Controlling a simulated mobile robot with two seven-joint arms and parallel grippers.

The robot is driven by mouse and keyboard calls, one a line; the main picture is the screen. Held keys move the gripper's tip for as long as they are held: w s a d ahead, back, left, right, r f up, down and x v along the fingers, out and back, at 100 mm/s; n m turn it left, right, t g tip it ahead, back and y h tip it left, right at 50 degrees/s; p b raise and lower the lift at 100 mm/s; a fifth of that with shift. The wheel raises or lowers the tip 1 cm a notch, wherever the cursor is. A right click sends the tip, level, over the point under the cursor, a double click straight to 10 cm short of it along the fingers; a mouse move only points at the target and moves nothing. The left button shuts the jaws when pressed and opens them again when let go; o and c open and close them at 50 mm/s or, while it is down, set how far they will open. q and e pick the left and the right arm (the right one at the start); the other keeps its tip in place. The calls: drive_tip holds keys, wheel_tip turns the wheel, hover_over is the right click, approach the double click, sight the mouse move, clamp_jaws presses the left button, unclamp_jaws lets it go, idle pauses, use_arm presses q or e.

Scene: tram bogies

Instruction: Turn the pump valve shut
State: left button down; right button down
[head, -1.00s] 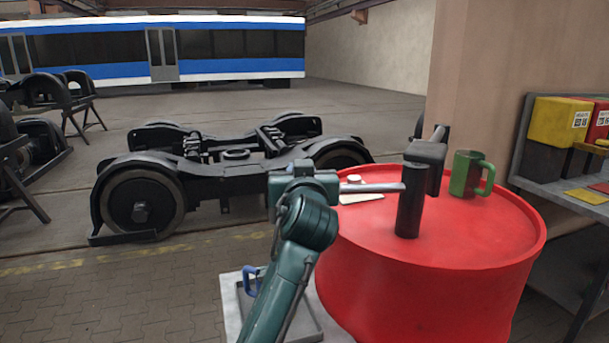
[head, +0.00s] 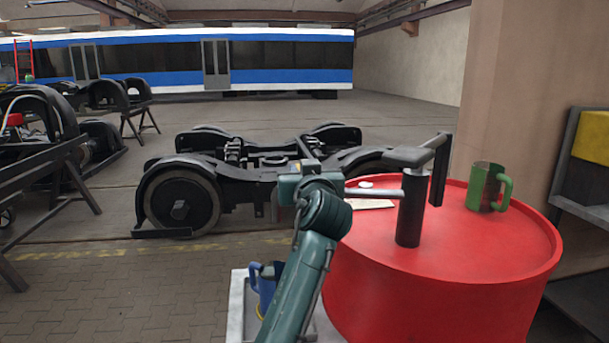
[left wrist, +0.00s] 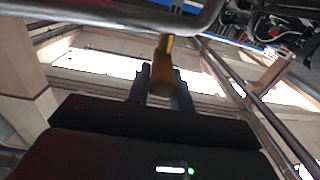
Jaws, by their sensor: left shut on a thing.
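The pump stands upright on the red drum (head: 440,292) in the head view. It has a black cylinder (head: 410,215), a dark head with a crank, and a grey spout pipe (head: 375,192) running left. My left gripper (head: 308,166) is at the spout's left end, partly hidden by my teal arm. In the left wrist view its two dark fingers (left wrist: 162,86) point up and are shut on the brass-coloured valve handle (left wrist: 165,46), which hangs below the grey pipe (left wrist: 105,14). How far the valve is turned cannot be told. My right gripper is not in view.
A green mug (head: 488,187) and a flat pale item (head: 370,204) are on the drum. A blue jug (head: 265,288) stands in a tray low behind my arm. A bogie (head: 240,180) stands behind, and a shelf (head: 580,215) at the right.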

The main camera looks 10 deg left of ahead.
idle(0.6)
use_arm(q)
drive_tip(key=c, duration=1.2)
unclamp_jaws()
drive_tip(key=shift+c, duration=0.2)
